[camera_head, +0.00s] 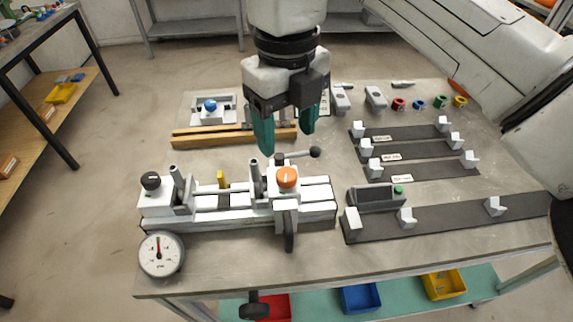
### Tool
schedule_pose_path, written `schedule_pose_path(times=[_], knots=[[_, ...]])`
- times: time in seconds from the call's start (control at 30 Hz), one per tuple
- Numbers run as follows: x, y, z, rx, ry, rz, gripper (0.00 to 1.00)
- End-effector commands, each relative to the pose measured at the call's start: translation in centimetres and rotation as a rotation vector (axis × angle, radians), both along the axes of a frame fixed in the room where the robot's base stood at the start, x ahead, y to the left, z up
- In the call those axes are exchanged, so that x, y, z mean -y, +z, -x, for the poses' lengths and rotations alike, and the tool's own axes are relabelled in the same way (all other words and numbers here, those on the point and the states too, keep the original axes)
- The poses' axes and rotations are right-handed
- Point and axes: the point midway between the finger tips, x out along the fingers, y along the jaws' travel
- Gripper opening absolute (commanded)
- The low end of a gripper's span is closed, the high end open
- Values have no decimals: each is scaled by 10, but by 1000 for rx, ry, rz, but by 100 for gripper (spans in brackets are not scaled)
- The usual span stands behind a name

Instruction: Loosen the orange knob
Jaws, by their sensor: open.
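The orange knob (288,178) sits on top of the sliding block at the right part of the white frame jig (318,209). My gripper (287,140) hangs above and behind the knob, pointing down. Its two teal fingers are apart with nothing between them. The fingers look clear of the knob, but the exact height gap is hard to judge. A black knob (150,181) sits at the jig's left end.
A dial gauge (161,254) is at the jig's front left. A wooden bar (210,138) and a blue-knobbed fixture (210,106) lie behind. Dark rails with white blocks (440,214) and a small box with a green button (375,197) are on the right.

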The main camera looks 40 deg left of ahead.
Motion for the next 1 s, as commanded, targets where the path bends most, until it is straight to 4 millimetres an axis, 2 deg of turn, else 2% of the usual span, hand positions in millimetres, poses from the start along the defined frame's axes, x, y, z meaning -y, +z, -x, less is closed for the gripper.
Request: schedule_pose_path(times=[0.3,0.5,0.9,1.0], knots=[[0,-59,1,-5,1,-2,65],[0,-81,1,-4,1,-4,65],[0,-88,1,-2,1,-3,65],[0,-88,1,-2,2,-3,57]])
